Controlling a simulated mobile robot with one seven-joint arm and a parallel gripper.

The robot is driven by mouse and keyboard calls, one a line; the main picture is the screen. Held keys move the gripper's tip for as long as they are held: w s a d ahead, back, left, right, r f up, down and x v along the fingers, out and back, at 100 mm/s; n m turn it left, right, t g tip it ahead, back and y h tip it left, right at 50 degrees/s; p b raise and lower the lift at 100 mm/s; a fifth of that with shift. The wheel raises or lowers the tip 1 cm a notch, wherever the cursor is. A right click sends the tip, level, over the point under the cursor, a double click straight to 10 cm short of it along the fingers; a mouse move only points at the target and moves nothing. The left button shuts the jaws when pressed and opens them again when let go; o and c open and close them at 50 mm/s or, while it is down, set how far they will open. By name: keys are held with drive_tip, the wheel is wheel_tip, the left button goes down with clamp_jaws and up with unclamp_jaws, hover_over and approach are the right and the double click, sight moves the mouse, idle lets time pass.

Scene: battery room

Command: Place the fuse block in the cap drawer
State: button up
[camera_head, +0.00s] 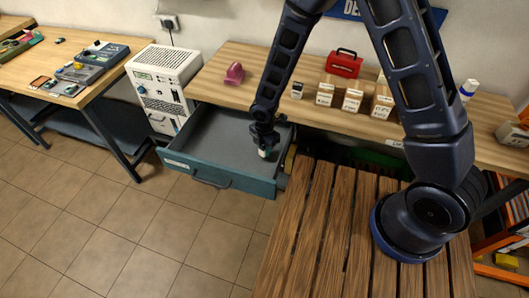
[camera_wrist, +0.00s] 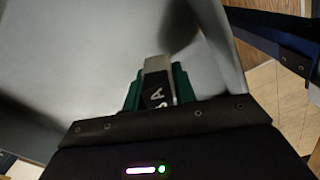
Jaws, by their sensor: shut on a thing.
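The teal cap drawer (camera_head: 235,179) is pulled open under the workbench, and its visible grey floor looks empty. My gripper (camera_head: 264,150) is inside the drawer's outline, near its right side. It is shut on the fuse block (camera_head: 263,154), of which only a small pale bit shows in the head view. In the wrist view, the fuse block (camera_wrist: 157,83) is pale with a dark lettered label, between the green fingers of my gripper (camera_wrist: 158,92). The grey drawer interior (camera_wrist: 85,50) lies behind it. I cannot tell whether the block touches the drawer floor.
The workbench (camera_head: 225,82) above holds a pink object (camera_head: 234,73), a red toolbox (camera_head: 344,64) and several small boxes (camera_head: 353,100). A white power unit (camera_head: 162,84) stands left of the drawer. A slatted wooden surface (camera_head: 320,225) is at the front right. The tiled floor at left is clear.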

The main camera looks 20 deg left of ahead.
drive_tip(key=shift+f, duration=1.35)
drive_tip(key=shift+f, duration=0.15)
drive_tip(key=o, duration=1)
drive_tip(key=shift+o, duration=0.2)
wheel_tip(320, 180, up, 12)
drive_tip(key=shift+r, duration=0.15)
